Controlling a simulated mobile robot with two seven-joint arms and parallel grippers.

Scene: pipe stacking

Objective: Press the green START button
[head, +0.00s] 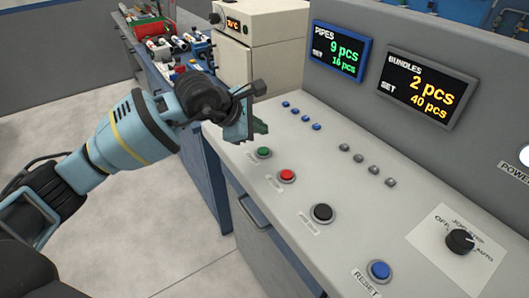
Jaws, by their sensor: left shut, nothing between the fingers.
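The green button (264,152) sits on the sloped grey control panel (330,180), at the left end of the front row of buttons. Its label is too small to read. My left gripper (258,126) is shut and empty. In the head view its fingertips show just above and behind the green button, with a gap between them; I cannot tell their exact height over the panel. My right gripper is not in view.
A red button (287,175), a black button (322,212) and a blue RESET button (379,270) continue the front row. A rotary switch (460,241) is at the right. Small blue and grey buttons lie behind. Displays (342,50) stand on the back wall. A beige box (262,45) stands beyond.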

